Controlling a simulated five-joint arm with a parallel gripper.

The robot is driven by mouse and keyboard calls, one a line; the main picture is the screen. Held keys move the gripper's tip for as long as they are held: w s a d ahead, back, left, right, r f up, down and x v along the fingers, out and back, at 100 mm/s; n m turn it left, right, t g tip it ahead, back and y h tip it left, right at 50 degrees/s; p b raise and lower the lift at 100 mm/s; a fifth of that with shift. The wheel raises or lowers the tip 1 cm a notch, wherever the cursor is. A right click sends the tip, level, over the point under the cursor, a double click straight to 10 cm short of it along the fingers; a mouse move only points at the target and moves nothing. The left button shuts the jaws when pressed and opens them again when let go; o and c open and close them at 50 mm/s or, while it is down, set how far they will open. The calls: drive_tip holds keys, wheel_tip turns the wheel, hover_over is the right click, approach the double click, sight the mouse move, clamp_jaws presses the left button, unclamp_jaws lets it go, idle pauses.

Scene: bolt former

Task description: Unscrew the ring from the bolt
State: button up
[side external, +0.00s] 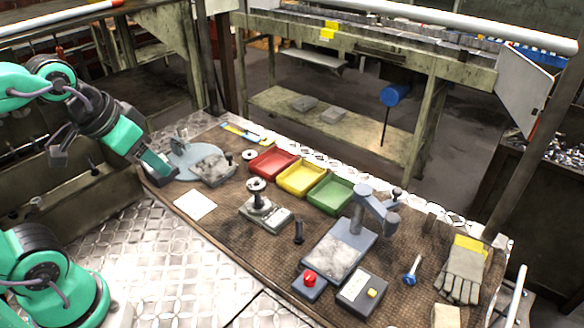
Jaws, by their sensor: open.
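An upright bolt (257,197) stands on a small grey fixture (279,216) near the middle of the mat. A ring (256,184) sits around its upper end; the thread is too small to make out. My gripper (155,163) is open at the left end of the mat, close to a blue-grey rounded plate. It is well to the left of the bolt and apart from it. The space between its fingers is hard to see from this side.
Red (272,163), yellow (301,178) and green (331,194) trays stand behind the bolt. A dark upright bolt (298,233) and a blue-grey press (364,208) stand to the right. A white paper (195,204) lies flat between gripper and bolt. Gloves (460,272) lie far right.

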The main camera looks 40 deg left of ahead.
drive_tip(key=w, duration=0.2)
drive_tip(key=m+g, duration=0.1)
drive_tip(key=g, duration=0.4)
hover_over(256, 179)
drive_tip(key=s, duration=0.2)
drive_tip(key=f, duration=0.7)
drive_tip(key=d+f, duration=0.1)
drive_tip(key=f, duration=0.3)
drive_tip(key=shift+f, duration=0.1)
drive_tip(key=shift+w+f+g, duration=0.3)
drive_tip(key=shift+w+f, duration=0.1)
drive_tip(key=shift+f, duration=0.15)
drive_tip(key=shift+f, duration=0.2)
drive_tip(key=shift+f, duration=2.05)
drive_tip(key=shift+m, duration=0.3)
